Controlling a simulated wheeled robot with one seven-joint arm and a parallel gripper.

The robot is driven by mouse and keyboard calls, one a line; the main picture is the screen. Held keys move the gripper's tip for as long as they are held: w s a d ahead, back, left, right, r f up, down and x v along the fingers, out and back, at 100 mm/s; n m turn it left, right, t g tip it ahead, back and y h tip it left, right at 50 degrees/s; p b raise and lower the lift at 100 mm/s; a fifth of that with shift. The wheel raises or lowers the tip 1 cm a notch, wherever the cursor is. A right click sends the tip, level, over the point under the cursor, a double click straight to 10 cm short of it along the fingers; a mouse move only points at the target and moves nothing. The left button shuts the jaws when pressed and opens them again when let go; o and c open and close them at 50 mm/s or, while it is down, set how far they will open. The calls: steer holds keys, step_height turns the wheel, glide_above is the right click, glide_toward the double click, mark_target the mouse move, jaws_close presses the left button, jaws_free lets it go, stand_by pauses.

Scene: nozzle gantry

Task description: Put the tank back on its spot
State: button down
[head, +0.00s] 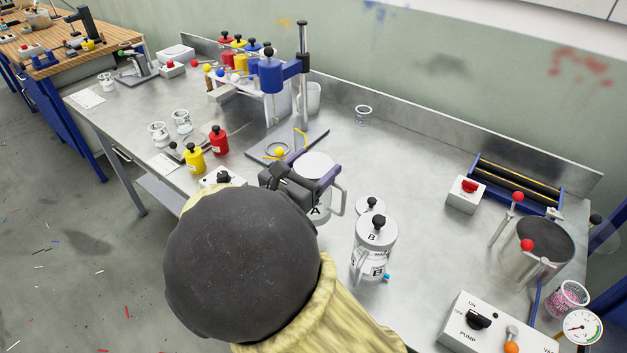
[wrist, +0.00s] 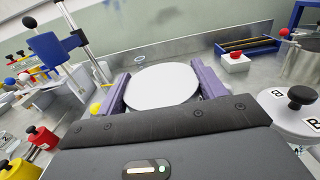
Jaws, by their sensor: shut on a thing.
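The tank marked A (head: 316,167) has a round white top, a letter A on its side and a handle at its right. My gripper (head: 312,174) is shut on it, with a purple finger on each side. In the wrist view the white top of the tank (wrist: 163,86) fills the space between the purple fingers (wrist: 163,92). A second tank marked B (head: 374,250), with a black-knobbed lid, stands to the right. I cannot make out a marked spot for the tank.
A loose white lid (head: 371,205) lies behind tank B. The blue nozzle stand (head: 303,70) is just behind my gripper. Yellow (head: 194,158) and red (head: 219,141) bottles stand at left. A pump box (head: 490,325) is at front right. The table centre-right is mostly clear.

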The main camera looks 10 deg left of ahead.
mark_target(324, 169)
steer(key=shift+f, duration=1.8)
steer(key=shift+f, duration=2)
steer(key=shift+c, duration=1)
jaws_free()
steer(key=shift+f, duration=0.1)
steer(key=shift+s+a, duration=0.1)
steer(key=shift+s, duration=0.1)
steer(key=v, duration=1.1)
steer(key=shift+s+b, duration=0.3)
steer(key=shift+b, duration=0.15)
steer(key=shift+a, duration=0.1)
